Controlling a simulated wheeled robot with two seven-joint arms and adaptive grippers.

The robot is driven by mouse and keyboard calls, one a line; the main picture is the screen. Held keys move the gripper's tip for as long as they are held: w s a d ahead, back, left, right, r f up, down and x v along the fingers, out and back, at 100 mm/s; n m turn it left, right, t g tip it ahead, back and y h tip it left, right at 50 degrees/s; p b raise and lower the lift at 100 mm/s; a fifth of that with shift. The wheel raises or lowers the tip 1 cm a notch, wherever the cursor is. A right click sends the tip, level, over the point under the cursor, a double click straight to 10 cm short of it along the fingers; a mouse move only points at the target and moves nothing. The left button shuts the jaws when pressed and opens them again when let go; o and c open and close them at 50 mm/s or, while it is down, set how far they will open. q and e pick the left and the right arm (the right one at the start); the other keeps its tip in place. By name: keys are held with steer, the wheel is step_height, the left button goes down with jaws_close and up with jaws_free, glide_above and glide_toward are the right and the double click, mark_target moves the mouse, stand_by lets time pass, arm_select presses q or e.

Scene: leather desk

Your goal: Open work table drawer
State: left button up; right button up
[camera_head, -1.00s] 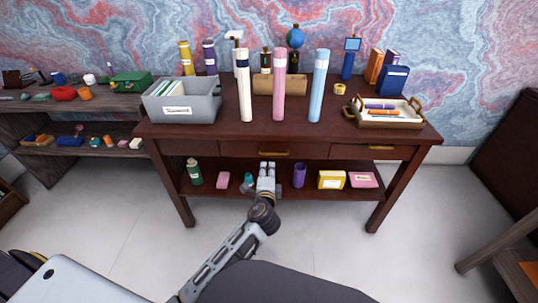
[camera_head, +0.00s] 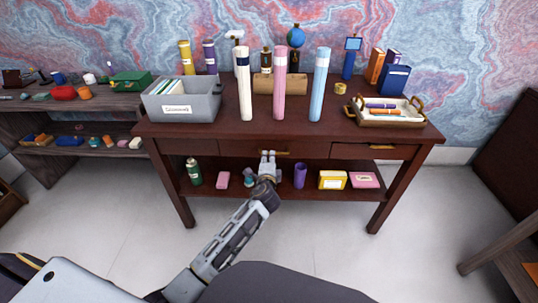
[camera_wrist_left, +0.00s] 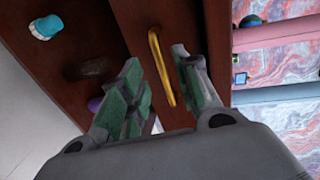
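The dark wooden work table (camera_head: 230,133) has drawers along its front, and the right drawer (camera_head: 375,152) sits slightly out from the front. The middle drawer (camera_head: 230,148) looks shut and has a brass handle (camera_head: 277,153). My left gripper (camera_head: 267,155) is in front of the middle drawer, at the left end of its handle. In the left wrist view the gripper (camera_wrist_left: 160,85) is open, with green-padded fingers apart. The brass handle (camera_wrist_left: 161,65) lies between and beyond the fingertips; whether they touch cannot be told. My right gripper does not show.
Tall white, pink and blue tubes (camera_head: 279,85) stand on the tabletop, beside a grey file box (camera_head: 182,100) and a tray (camera_head: 385,112). The lower shelf holds a purple cup (camera_head: 300,175) and several small items. The floor in front is clear.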

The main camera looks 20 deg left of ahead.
arm_select(q)
steer(key=b+x, duration=0.1)
steer(key=x, duration=0.4)
steer(key=shift+w+a+f, duration=0.1)
steer(key=shift+w, duration=0.2)
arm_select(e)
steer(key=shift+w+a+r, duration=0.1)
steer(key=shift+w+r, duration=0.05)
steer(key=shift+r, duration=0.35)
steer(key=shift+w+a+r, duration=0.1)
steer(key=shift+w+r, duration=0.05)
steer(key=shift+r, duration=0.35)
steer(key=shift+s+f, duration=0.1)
arm_select(q)
steer(key=shift+c, duration=0.4)
jaws_close()
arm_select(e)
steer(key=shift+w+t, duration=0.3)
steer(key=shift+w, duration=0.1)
